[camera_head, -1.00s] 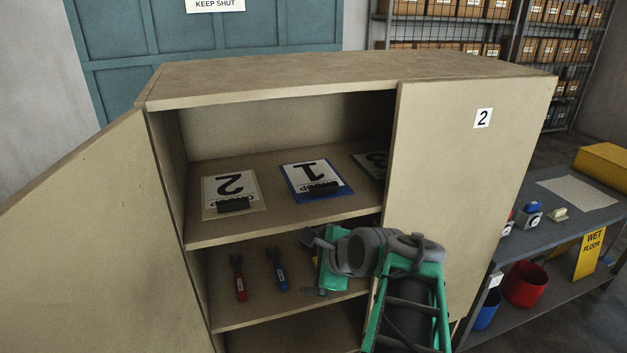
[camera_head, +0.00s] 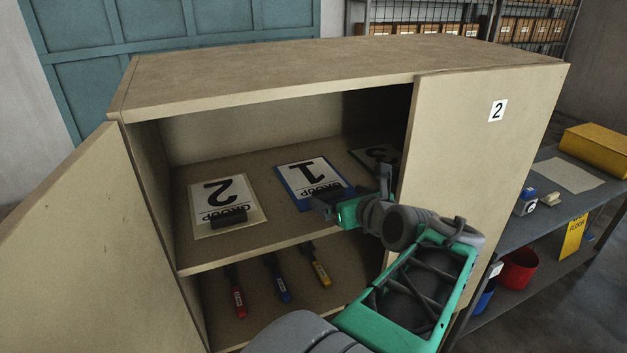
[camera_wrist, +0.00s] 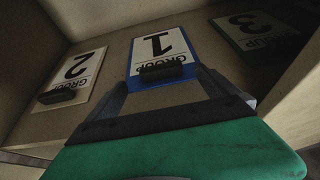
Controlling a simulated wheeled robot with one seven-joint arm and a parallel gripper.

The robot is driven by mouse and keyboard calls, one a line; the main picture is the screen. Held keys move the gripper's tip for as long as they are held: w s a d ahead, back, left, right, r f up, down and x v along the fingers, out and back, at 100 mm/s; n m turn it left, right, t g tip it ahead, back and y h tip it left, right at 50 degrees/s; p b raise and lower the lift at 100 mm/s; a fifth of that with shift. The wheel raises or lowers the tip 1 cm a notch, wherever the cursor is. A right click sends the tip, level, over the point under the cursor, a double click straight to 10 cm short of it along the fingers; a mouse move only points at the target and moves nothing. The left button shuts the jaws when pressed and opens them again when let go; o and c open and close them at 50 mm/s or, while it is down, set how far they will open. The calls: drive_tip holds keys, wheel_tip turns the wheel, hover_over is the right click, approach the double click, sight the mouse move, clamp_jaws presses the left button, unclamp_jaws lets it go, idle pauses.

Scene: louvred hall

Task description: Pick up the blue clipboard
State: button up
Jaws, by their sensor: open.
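The blue clipboard (camera_head: 303,175) lies flat on the upper shelf of the open cabinet, with a white sheet marked "GROUP 1" and a dark clip at its near edge. It also shows in the wrist view (camera_wrist: 160,42), top middle, its clip edge towards me. My gripper (camera_head: 318,203) is open and empty at the near edge of this clipboard. In the wrist view its two fingers (camera_wrist: 161,80) stand either side of the dark clip. In the head view the gripper hides the clip. I cannot tell whether the fingers touch the board.
A cream clipboard marked 2 (camera_head: 225,200) lies left, and a dark green one marked 3 (camera_wrist: 258,30) lies right, partly behind the closed door (camera_head: 480,150). The open left door (camera_head: 70,240) swings outward. Red, blue and yellow-handled tools (camera_head: 320,273) rest on the shelf below.

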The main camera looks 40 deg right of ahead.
sight(330, 192)
drive_tip(key=p+x, duration=0.1)
drive_tip(key=x, duration=0.4)
drive_tip(key=shift+w+d+f, duration=0.1)
drive_tip(key=c, duration=1.5)
drive_tip(key=shift+c, duration=0.3)
